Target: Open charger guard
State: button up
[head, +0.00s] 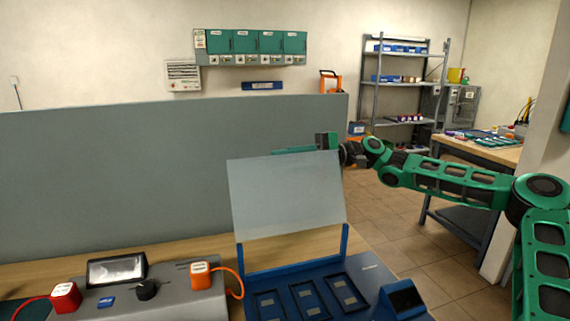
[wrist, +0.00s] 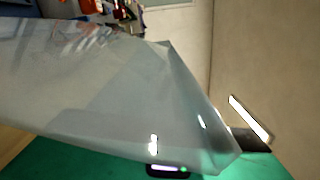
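The charger guard (head: 287,195) is a clear, greyish panel on two blue side arms. In the head view it stands raised and nearly upright over the blue charger (head: 268,276), whose slots are uncovered in front. In the wrist view the clear guard (wrist: 120,95) fills much of the picture, close to the green gripper body at the bottom. A dark fingertip shows at the right. I cannot tell whether the fingers touch the guard or how far apart they are.
A grey console (head: 160,293) with a black knob, a red plug (head: 66,297) and an orange plug (head: 200,275) stands left of the charger. A grey partition (head: 120,180) rises behind the bench. A shelf rack (head: 400,100) and a wooden table (head: 475,150) stand beyond open floor.

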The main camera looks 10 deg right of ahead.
aim_at(289, 156)
grip_shut()
jog(key=s, duration=0.1)
jog(key=s+r, duration=0.1)
jog(key=s, duration=0.1)
jog(key=shift+d+r+n, duration=0.2)
jog(key=shift+d+n, duration=0.1)
jog(key=shift+s+r+n, duration=0.2)
jog(key=shift+s+n, duration=0.1)
jog(key=shift+o, duration=0.3)
grip_release()
jog(key=shift+w+d, duration=0.1)
